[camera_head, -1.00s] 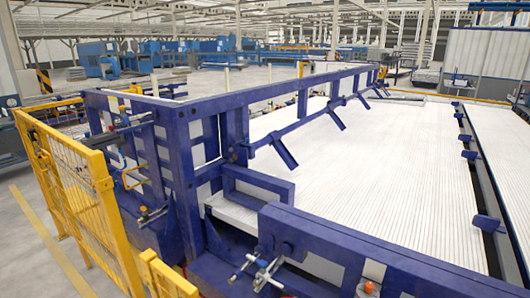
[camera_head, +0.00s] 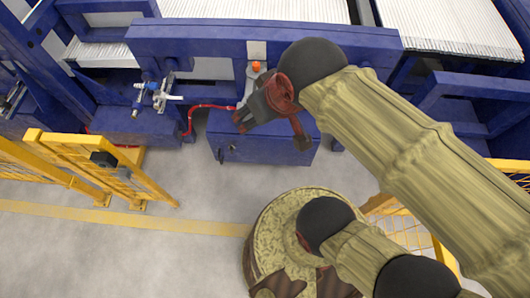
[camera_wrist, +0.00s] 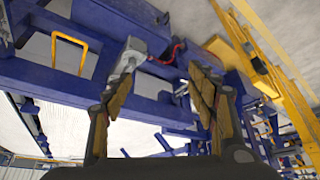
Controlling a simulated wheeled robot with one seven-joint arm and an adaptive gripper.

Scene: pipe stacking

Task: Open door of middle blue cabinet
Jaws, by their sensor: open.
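The blue cabinet (camera_head: 245,155) stands on the floor below the blue frame, near the middle of the head view. Its front looks shut, and a small dark fitting (camera_head: 223,154) shows near its left edge. My gripper (camera_head: 272,130) is in front of and above the cabinet in the head view, hiding part of its top and right side. In the wrist view, the two fingers of my gripper (camera_wrist: 165,75) are spread apart with nothing between them. I cannot tell whether a finger touches the cabinet.
A red cable (camera_head: 192,118) runs left of the cabinet, near blue-and-silver valves (camera_head: 157,92). A grey panel with an orange button (camera_head: 256,67) is above it. Yellow fencing (camera_head: 75,155) stands at the left, with more at the right. The grey floor (camera_head: 150,250) at lower left is clear.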

